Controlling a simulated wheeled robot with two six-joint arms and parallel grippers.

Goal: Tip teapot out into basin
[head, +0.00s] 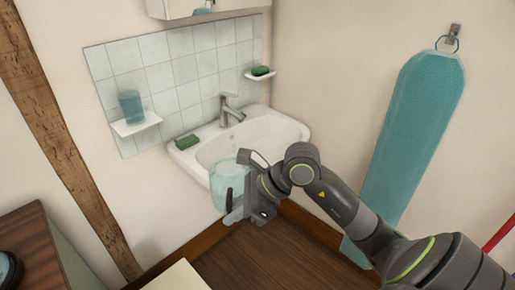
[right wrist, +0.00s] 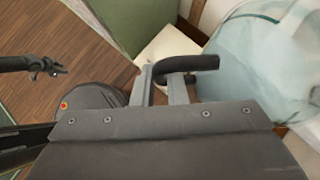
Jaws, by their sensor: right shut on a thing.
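The teapot (head: 229,178) is clear bluish glass with a black handle. It is held in front of the white basin (head: 292,127), overlapping its front rim in the head view; I cannot tell its height over the rim. My right gripper (head: 234,207) is shut on the teapot's handle. In the right wrist view the black handle (right wrist: 192,63) lies across the two fingers, with the glass body (right wrist: 262,62) to the right. The teapot looks about upright; its contents cannot be made out. My left gripper (right wrist: 48,70) seems to show small at the left of the right wrist view, its jaws unclear.
A tap (head: 230,108) stands at the basin's back. A green soap (head: 187,142) lies on its left rim. Wall shelves hold a blue cup (head: 131,106) and another soap (head: 261,70). An ironing board (head: 415,125) hangs at right. A dark cabinet (head: 32,245) stands at left.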

